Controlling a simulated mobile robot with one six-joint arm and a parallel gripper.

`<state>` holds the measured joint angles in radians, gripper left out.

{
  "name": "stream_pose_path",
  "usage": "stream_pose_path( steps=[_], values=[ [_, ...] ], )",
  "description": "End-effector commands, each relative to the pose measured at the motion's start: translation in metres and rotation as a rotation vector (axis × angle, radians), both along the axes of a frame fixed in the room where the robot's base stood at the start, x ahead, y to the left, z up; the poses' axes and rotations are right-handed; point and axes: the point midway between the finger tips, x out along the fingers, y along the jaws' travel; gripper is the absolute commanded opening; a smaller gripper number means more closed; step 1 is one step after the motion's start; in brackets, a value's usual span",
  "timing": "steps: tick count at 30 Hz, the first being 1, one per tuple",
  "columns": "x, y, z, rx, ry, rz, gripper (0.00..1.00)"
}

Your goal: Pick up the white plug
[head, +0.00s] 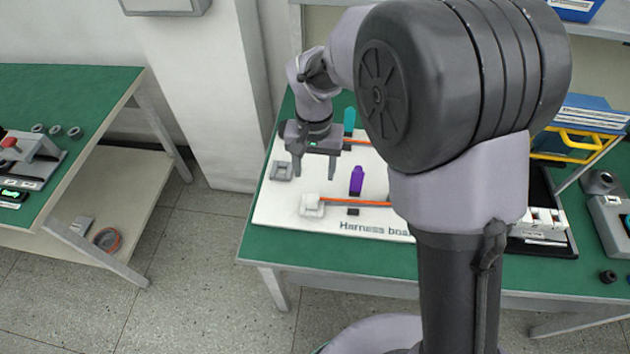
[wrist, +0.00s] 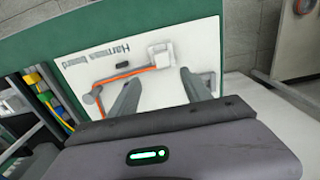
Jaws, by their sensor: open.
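The white plug (head: 311,206) sits on the white harness board near its front left corner, at the end of an orange cable (head: 352,202). It also shows in the wrist view (wrist: 161,55), beyond the fingertips and roughly in line with the space between them. My gripper (head: 314,176) is open and empty above the board, behind the plug in the head view and apart from it. In the wrist view both fingers (wrist: 160,77) are spread. My arm hides the right part of the board in the head view.
A purple upright piece (head: 356,180) stands right of my gripper, and a teal one (head: 349,121) behind. A grey square part (head: 282,170) lies left of the fingers. A small dark block (head: 353,212) lies right of the plug. The green table (head: 262,240) borders the board.

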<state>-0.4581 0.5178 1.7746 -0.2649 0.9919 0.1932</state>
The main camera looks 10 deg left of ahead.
Motion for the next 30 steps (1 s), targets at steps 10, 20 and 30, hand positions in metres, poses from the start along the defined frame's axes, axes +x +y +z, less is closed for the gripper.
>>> stream_pose_path(
  steps=[10, 20, 30],
  values=[
    [-0.001, 0.0, -0.08, 0.0, 0.002, -0.001, 0.56],
    [-0.007, 0.005, -0.132, 0.0, 0.002, -0.001, 0.56],
    [-0.007, 0.005, -0.13, 0.001, 0.0, -0.001, 0.31]
  ],
)
